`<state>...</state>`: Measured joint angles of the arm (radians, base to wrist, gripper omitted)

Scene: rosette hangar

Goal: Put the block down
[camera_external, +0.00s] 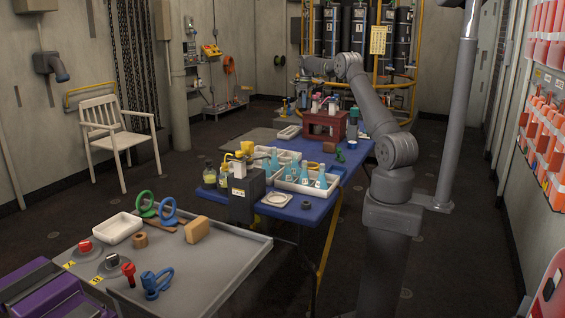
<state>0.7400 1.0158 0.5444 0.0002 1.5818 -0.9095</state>
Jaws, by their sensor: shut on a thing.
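My arm reaches up and back over the far end of the blue table (346,170). My gripper (302,82) hangs at the arm's far end, near the back left of the red rack. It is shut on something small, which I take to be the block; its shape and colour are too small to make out. A brown block (330,148) lies on the blue table in front of the red rack. A tan block (197,229) stands on the grey near table (225,262), far from my gripper.
The red rack (318,120) holds bottles. White trays (289,132) and flasks (321,181) crowd the blue table's middle. A dark box (246,190) stands at its front edge. Rings, a white tray (119,228) and red knobs occupy the grey table. A yellow frame (383,85) stands behind.

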